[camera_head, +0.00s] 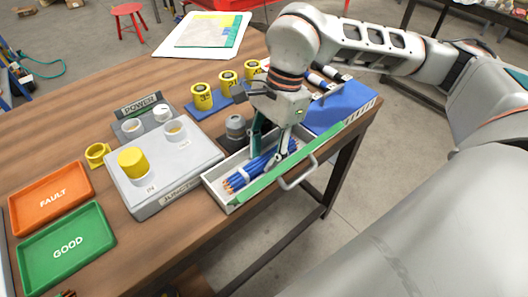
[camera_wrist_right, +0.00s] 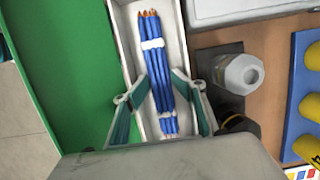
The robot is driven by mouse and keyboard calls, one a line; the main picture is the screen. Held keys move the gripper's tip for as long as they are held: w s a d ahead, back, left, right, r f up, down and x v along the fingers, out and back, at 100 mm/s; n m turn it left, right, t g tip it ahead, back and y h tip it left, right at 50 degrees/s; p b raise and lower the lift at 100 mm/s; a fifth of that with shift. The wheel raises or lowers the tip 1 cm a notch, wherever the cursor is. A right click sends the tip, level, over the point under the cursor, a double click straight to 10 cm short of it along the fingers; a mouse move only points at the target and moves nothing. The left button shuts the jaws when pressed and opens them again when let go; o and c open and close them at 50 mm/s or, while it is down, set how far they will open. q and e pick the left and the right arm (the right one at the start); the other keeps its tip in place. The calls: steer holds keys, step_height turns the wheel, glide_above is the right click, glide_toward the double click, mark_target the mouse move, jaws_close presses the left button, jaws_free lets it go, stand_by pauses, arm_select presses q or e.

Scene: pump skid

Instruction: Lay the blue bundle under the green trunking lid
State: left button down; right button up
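The blue bundle (camera_head: 258,166) is several blue cables with copper ends and white ties. It lies lengthwise in the white trunking (camera_head: 216,186), and it also shows in the right wrist view (camera_wrist_right: 154,58). The green trunking lid (camera_head: 305,158) stands open along the trunking's front side, with a grey handle (camera_head: 300,178). Its broad green face fills the left of the right wrist view (camera_wrist_right: 65,70). My right gripper (camera_head: 270,151) is down at the trunking, with its fingers open on either side of the bundle. My left gripper is not in view.
The grey junction box (camera_head: 155,185) with a yellow cap is left of the trunking. A grey knob (camera_head: 235,126) stands close behind it. A blue block (camera_head: 340,108) is to the right, and yellow cylinders (camera_head: 202,97) stand behind. Orange (camera_head: 50,205) and green (camera_head: 66,250) trays lie at left.

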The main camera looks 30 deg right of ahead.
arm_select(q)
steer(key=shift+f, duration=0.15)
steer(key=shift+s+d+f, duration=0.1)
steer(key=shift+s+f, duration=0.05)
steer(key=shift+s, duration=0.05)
